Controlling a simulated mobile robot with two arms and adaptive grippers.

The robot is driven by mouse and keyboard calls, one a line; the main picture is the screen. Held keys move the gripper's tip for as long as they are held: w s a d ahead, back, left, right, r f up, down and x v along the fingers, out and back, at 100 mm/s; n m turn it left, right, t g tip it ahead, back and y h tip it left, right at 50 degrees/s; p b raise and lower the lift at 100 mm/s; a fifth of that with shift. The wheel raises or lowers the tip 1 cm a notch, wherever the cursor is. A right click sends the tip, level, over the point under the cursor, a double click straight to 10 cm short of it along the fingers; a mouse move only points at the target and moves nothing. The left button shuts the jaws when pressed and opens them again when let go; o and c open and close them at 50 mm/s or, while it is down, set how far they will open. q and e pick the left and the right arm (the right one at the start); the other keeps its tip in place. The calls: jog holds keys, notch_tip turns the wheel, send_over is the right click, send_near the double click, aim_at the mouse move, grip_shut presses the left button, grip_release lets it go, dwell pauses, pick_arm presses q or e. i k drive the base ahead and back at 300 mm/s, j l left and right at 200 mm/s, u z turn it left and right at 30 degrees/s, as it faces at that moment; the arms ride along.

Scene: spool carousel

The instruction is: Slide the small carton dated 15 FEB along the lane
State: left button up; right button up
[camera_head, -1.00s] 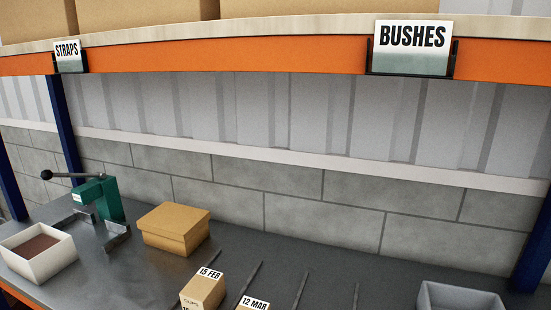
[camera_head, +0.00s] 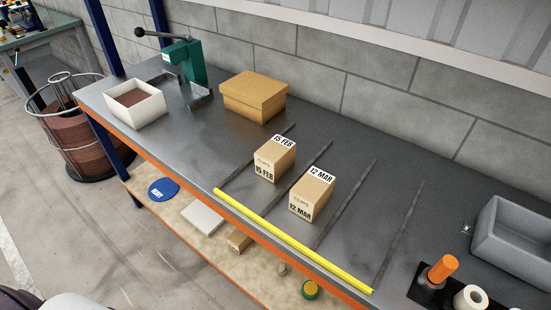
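The small carton dated 15 FEB (camera_head: 274,160) stands upright on the grey bench, in a lane between two thin dark rails. A like carton dated 12 MAR (camera_head: 311,196) stands to its right, one lane over. The lane's left rail (camera_head: 238,173) and the rail between the two cartons (camera_head: 317,156) run from the front edge towards the back. A yellow strip (camera_head: 290,240) lies along the front edge across the lane ends. Neither of my grippers shows in the head view.
A brown lidded box (camera_head: 254,95), a green press (camera_head: 186,62) and a white bin (camera_head: 135,104) stand at the back left. A grey bin (camera_head: 515,238) and an orange-topped bottle (camera_head: 441,270) are at the right.

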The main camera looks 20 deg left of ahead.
aim_at(277, 156)
jog(key=j+z, duration=0.4)
jog(key=j, duration=0.2)
jog(key=j+z, duration=0.35)
jog(key=j, duration=0.25)
jog(key=k+j+z, duration=0.1)
jog(key=j+z, duration=0.3)
jog(key=j, duration=0.15)
